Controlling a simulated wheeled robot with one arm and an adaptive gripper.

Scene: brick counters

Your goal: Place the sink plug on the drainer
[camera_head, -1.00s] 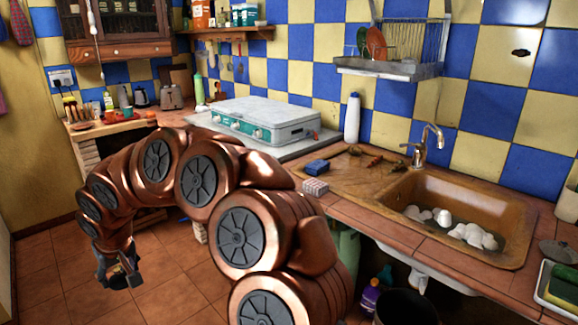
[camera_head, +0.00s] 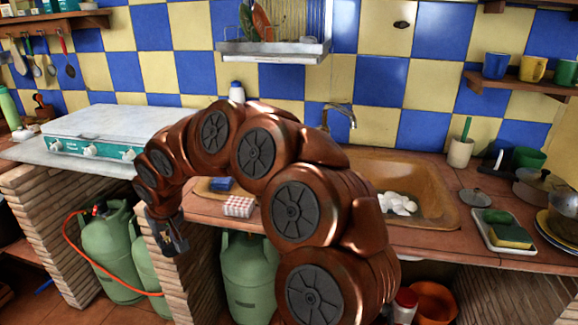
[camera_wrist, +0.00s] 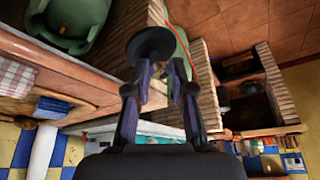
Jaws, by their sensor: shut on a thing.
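In the wrist view my gripper (camera_wrist: 158,74) is shut on the sink plug (camera_wrist: 151,46), a dark round disc just beyond the fingertips. I cannot make the plug out in the head view. The brown sink (camera_head: 436,200) is right of my arm and holds white crockery. Its drainer (camera_head: 204,187) is left of the basin, mostly hidden behind my arm; only a bit of its left edge shows.
The tap (camera_head: 340,115) rises behind my arm. A wall rack (camera_head: 272,48) with plates hangs above. Green gas bottles (camera_head: 110,255) stand below the counter. A stove (camera_head: 110,130) is at left.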

